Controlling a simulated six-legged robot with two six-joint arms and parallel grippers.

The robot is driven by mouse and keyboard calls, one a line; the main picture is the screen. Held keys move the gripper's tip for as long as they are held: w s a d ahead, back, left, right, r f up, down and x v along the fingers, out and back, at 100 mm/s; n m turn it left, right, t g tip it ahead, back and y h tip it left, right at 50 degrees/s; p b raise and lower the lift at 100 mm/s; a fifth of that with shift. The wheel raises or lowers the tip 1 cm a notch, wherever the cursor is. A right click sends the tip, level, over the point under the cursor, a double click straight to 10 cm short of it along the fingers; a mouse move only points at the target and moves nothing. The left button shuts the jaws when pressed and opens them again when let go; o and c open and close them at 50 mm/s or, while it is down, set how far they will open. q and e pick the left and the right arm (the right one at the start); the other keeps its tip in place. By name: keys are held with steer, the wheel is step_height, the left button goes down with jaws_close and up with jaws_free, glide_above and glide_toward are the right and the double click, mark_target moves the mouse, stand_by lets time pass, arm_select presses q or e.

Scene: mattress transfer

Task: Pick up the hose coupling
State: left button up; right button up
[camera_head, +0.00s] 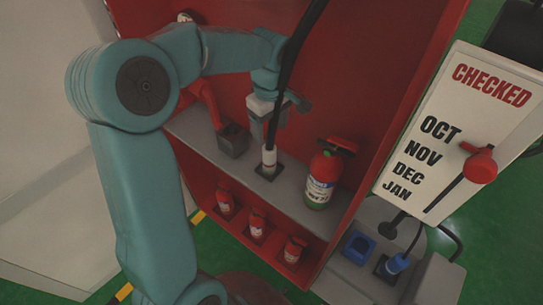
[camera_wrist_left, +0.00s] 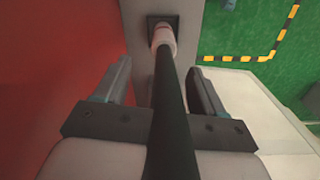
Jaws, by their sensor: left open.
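The hose coupling (camera_head: 269,158), a pale cylinder with a reddish end, stands upright in a dark square socket (camera_head: 265,173) on the grey cabinet shelf. A black hose (camera_head: 296,45) runs up from it. In the left wrist view the coupling (camera_wrist_left: 163,36) shows ahead of the fingers, with the black hose (camera_wrist_left: 172,115) running between them. My left gripper (camera_head: 277,118) is open, just above the coupling; its fingers (camera_wrist_left: 160,80) lie on either side of the hose. I cannot tell whether they touch the hose. My right gripper is not in view.
A red extinguisher (camera_head: 322,176) stands on the shelf to the right. A red pipe with a grey square end (camera_head: 233,140) is to the left. Several small extinguishers (camera_head: 257,223) stand on the lower shelf. A "CHECKED" board (camera_head: 455,130) and a blue-fitted grey unit (camera_head: 360,247) are at the right.

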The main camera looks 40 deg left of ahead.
mark_target(269, 149)
arm_select(q)
steer(key=f, duration=0.3)
steer(key=shift+s+d+f, duration=0.1)
steer(key=shift+d+f, duration=0.1)
steer(key=shift+d, duration=0.05)
steer(key=f, duration=0.3)
steer(key=f+p, duration=0.1)
steer(key=shift+s+f, duration=0.3)
steer(key=shift+w+f, duration=0.1)
steer(key=shift+f, duration=0.3)
steer(key=shift+r, duration=0.1)
jaws_close()
